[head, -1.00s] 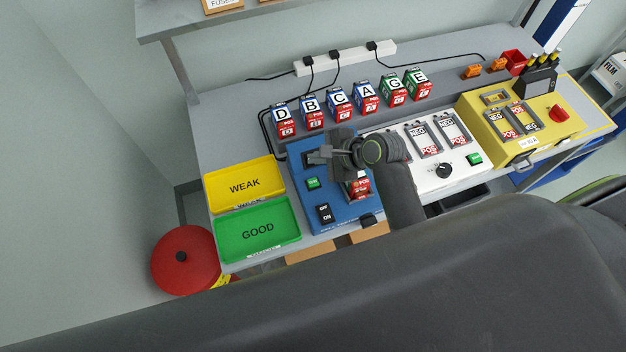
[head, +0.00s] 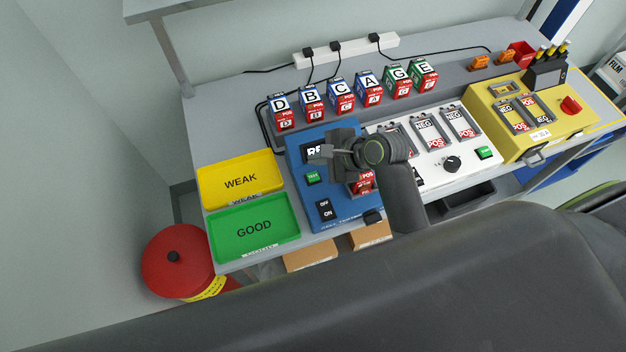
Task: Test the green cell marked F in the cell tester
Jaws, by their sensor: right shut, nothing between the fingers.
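The blue cell tester (head: 297,154) stands on the bench right of the trays. Its dark display shows white letters starting "RE"; the rest is hidden by my right gripper. A green TEST button (head: 313,177) and a black OFF/ON switch (head: 326,209) are on its face. A cell with a red POS end (head: 367,176) lies in the tester's slot, partly covered by my right arm; its letter and green part cannot be seen. My right gripper (head: 322,151) is shut and empty, over the tester beside the display. My left gripper is not in view.
The yellow WEAK tray (head: 213,186) and green GOOD tray (head: 228,214) are at left. White (head: 440,176) and yellow (head: 500,140) units stand to the right.

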